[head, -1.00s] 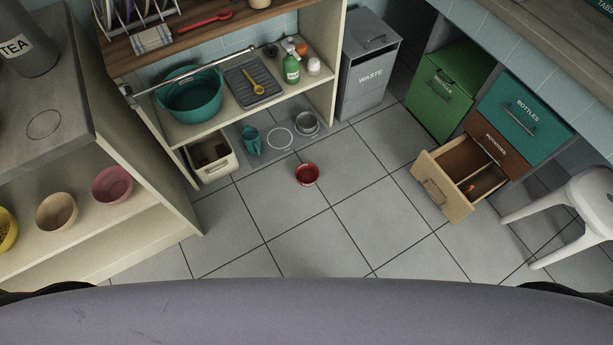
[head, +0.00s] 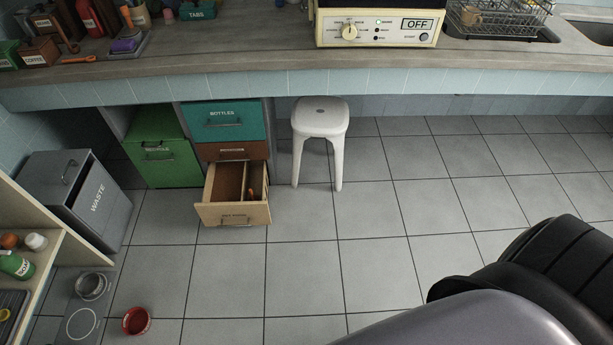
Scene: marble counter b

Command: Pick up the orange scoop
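A small orange utensil (head: 78,59), which may be the orange scoop, lies on the grey counter (head: 220,62) close to its front edge at the far left. It is too small to make out its bowl. Another small orange thing (head: 250,193) lies in the open wooden drawer (head: 233,214), mostly hidden by the drawer wall; I cannot tell what it is. Neither of my grippers is in view. Dark parts of my own body fill the lower right.
A white stool (head: 320,120) stands right of the drawer. A grey waste bin (head: 98,205) stands at the left. A red bowl (head: 136,321) and a metal bowl (head: 91,286) are low at left. The tiled floor in the middle and right is clear.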

